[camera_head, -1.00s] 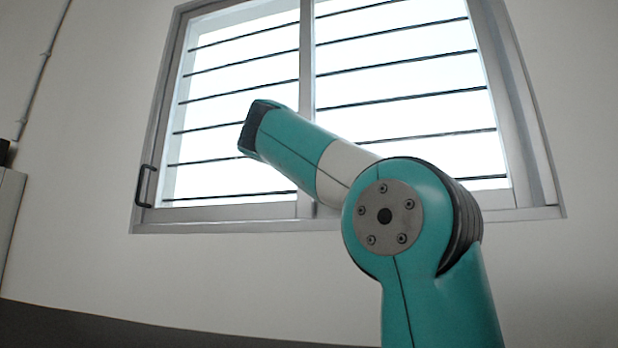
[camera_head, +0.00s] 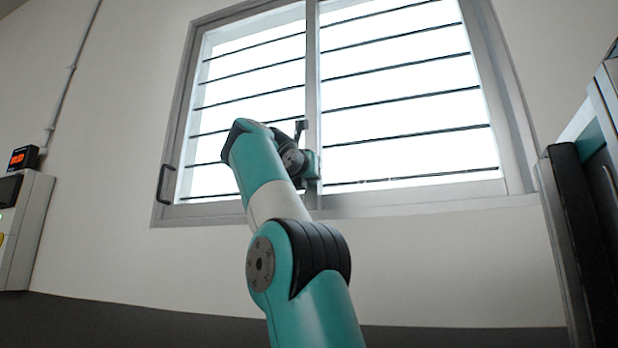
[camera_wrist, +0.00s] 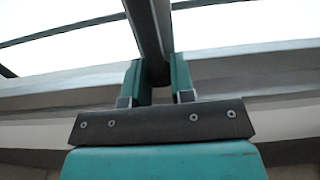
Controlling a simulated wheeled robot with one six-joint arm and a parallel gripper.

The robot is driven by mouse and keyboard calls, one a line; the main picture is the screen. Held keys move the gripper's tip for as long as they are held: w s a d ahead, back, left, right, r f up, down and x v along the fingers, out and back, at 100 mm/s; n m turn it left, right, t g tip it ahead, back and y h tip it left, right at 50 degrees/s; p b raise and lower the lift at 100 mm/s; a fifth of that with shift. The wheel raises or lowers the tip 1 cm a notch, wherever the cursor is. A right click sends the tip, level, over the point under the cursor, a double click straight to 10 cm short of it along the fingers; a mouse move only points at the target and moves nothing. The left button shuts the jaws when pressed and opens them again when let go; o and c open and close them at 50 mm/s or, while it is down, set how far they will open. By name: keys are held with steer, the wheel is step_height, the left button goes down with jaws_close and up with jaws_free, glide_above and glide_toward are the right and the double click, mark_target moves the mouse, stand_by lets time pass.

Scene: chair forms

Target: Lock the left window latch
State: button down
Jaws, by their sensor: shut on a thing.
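The sliding window (camera_head: 345,205) has a grey frame and a middle upright (camera_head: 312,60), which also shows in the wrist view (camera_wrist: 148,25) as a dark bar. My gripper (camera_head: 312,172) is at the lower part of this upright. In the wrist view my gripper (camera_wrist: 156,76) has its two teal fingers on either side of the upright, closed on it. A black pull handle (camera_head: 163,184) is on the window's lower left side. I cannot make out a separate latch; my wrist and fingers hide part of the upright.
Dark horizontal bars (camera_head: 405,98) cross both panes. A pale cabinet (camera_head: 30,230) with a small red display (camera_head: 20,157) above it stands at the left. A tall dark and teal unit (camera_head: 575,225) is close at the right. The wall below the window is clear.

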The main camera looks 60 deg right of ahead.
steer(key=shift+w, duration=0.1)
stand_by(0.5)
steer(key=c, duration=1)
jaws_free()
steer(key=shift+o, duration=0.2)
